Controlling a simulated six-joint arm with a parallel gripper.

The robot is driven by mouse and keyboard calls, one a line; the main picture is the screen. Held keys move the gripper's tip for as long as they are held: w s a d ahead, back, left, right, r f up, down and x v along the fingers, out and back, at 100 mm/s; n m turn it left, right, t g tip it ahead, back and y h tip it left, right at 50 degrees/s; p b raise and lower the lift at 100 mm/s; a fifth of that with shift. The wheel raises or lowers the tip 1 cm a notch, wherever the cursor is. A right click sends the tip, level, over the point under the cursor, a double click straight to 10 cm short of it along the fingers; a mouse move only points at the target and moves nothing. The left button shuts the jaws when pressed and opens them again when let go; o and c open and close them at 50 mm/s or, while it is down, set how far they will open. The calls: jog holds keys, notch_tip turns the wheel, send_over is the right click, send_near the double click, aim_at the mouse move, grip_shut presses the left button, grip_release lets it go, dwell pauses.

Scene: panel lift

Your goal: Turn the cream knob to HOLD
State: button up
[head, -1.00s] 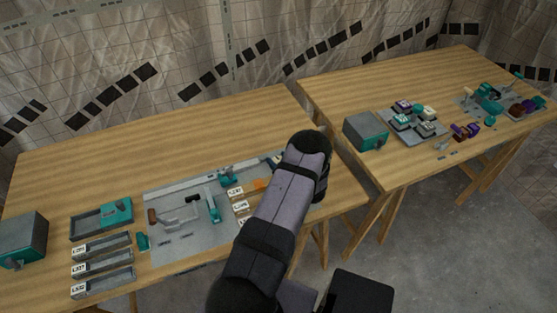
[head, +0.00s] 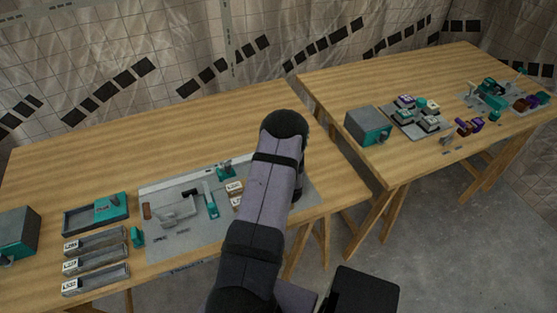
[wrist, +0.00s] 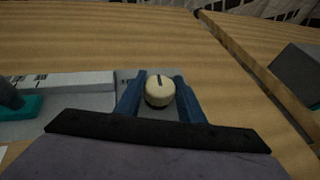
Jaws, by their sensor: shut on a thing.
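The cream knob (wrist: 159,91) shows in the wrist view as a round cream cap with a dark line on its top, pointing roughly away from me. My gripper (wrist: 159,93) has one blue finger on each side of the knob and is shut on it. The knob stands on the grey panel (wrist: 128,85) near its end. In the head view my arm hides the knob and my fingers. The panel (head: 185,241) lies on the left table there. I cannot read a HOLD mark in either view.
A teal part (wrist: 27,106) stands left of my gripper in the wrist view. In the head view, a teal lever (head: 211,200) and small labelled blocks (head: 234,188) are on the panel. Labelled trays (head: 95,264) lie left of it. Bare wood (head: 190,135) lies behind the panel.

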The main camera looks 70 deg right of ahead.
jog(key=shift+d+m+g+h+b, duration=0.15)
jog(key=shift+m+g+h+b, duration=0.15)
jog(key=shift+b, duration=0.65)
jog(key=shift+r+b, duration=0.2)
jog(key=shift+b, duration=0.1)
jog(key=o, duration=1)
jog(key=shift+f, duration=0.1)
jog(key=shift+a, duration=0.25)
jog(key=shift+s+a+r, duration=0.2)
jog(key=shift+s+a, duration=0.15)
jog(key=shift+a, duration=0.15)
jog(key=shift+b+v, duration=0.9)
jog(key=shift+v, duration=2)
